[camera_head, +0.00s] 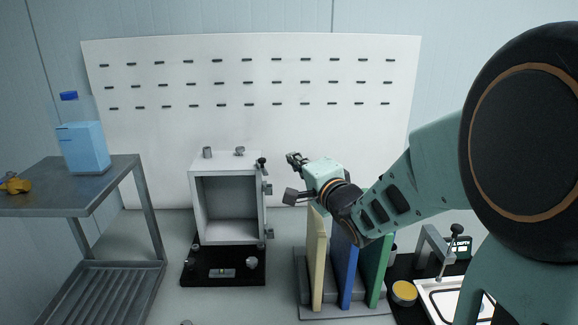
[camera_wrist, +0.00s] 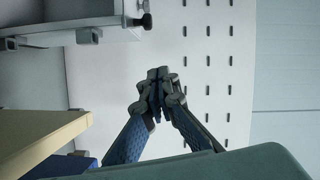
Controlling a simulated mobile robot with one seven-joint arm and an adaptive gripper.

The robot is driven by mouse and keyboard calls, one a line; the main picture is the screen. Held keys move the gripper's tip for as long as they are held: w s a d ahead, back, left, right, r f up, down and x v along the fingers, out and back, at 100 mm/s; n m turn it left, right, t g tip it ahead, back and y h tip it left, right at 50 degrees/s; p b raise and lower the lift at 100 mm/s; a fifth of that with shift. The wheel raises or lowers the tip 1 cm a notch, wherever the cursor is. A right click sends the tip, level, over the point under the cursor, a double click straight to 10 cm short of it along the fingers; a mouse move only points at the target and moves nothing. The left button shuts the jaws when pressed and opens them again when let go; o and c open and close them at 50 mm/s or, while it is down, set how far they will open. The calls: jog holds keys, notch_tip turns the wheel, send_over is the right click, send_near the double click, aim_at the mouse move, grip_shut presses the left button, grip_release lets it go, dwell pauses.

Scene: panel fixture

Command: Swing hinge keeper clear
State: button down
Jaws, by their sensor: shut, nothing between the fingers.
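A grey open-fronted box fixture (camera_head: 196,212) stands on a black base. Small hinge brackets (camera_head: 268,189) stick out on its right side. A dark-knobbed piece (camera_head: 262,162) sits at its upper right edge; I cannot tell for sure which part is the keeper. In the wrist view the box edge (camera_wrist: 105,22) shows at the top left, with a dark knob (camera_wrist: 146,21) and a bracket (camera_wrist: 89,36). My gripper (camera_head: 292,159) is to the right of the box, apart from it. In the wrist view its fingertips (camera_wrist: 158,86) meet with nothing between them.
Upright cream (camera_head: 317,260), blue (camera_head: 345,270) and green (camera_head: 375,268) panels stand in a rack below my arm. A white slotted board (camera_head: 150,140) is behind. A metal cart (camera_head: 120,165) with a blue bottle (camera_head: 83,148) is at left. Open space lies between the box and my gripper.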

aim_at(262, 165)
jog(key=a, duration=0.1)
jog(key=w+a, duration=0.1)
jog(key=a, duration=0.1)
jog(key=a+f, duration=0.1)
jog(key=shift+w+a, duration=0.35)
jog(key=shift+a, duration=0.05)
